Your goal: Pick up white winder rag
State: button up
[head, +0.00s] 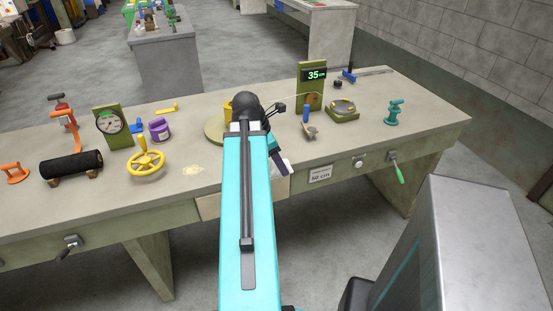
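No cloth that is clearly a white rag shows in the head view. A small, flat, cream-coloured patch (193,169) lies on the workbench, right of the yellow handwheel; I cannot tell whether it is the rag or a mark. My cyan arm reaches up the middle of the picture over the bench front and hides part of the top. Dark parts of my arm's far end (281,161) show just right of the cyan link. The fingertips cannot be made out, so I cannot tell whether my gripper is open or shut.
The workbench (430,122) carries a black roller (71,165), a yellow handwheel (146,163), a dial gauge (110,123), a purple tin (159,129), a green display stand (311,86) and a teal fixture (394,112). A green-handled lever (398,170) juts from the front.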

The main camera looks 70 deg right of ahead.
jog(key=shift+s+a, duration=0.25)
jog(key=shift+a, duration=0.25)
